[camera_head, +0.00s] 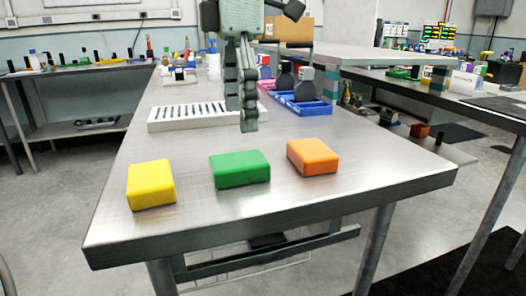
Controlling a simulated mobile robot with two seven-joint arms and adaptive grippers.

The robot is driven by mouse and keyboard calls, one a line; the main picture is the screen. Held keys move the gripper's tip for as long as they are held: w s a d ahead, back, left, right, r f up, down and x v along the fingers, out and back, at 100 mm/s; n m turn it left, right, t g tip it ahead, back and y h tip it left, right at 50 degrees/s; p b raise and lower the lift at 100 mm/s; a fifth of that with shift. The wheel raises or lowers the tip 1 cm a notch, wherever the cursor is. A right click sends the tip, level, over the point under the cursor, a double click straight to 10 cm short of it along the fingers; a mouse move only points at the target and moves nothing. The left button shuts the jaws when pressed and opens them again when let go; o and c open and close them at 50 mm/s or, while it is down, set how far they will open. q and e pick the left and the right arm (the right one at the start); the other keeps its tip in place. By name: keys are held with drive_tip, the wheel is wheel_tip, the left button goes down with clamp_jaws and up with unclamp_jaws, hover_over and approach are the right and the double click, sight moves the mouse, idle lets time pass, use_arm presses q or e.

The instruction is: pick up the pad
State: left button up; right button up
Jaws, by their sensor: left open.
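Three thick rectangular blocks that look like pads lie flat in a row near the front of the metal table (300,215). The yellow one (151,185) is at the left, the green one (240,169) in the middle and the orange one (313,156) at the right. I cannot tell which of them is the pad. My left gripper (243,119) points down above the table, behind the green block. It is open and empty, apart from all three blocks. My right gripper is not in view.
A white slotted rack (178,117) stands behind and left of my gripper. A blue tray (301,107) holding dark items sits behind and right. A raised grey shelf (370,55) stands at the back right. The table is clear between and in front of the blocks.

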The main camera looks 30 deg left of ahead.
sight(239, 159)
use_arm(q)
drive_tip(key=shift+f, duration=0.25)
drive_tip(key=f, duration=0.4)
drive_tip(key=s+f, duration=0.1)
drive_tip(key=f, duration=0.1)
drive_tip(key=shift+f, duration=0.15)
drive_tip(key=shift+w+f, duration=0.1)
drive_tip(key=shift+f, duration=0.35)
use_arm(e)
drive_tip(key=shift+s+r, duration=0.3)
use_arm(q)
drive_tip(key=c, duration=1.1)
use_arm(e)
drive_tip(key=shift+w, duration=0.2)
use_arm(q)
drive_tip(key=shift+r, duration=0.1)
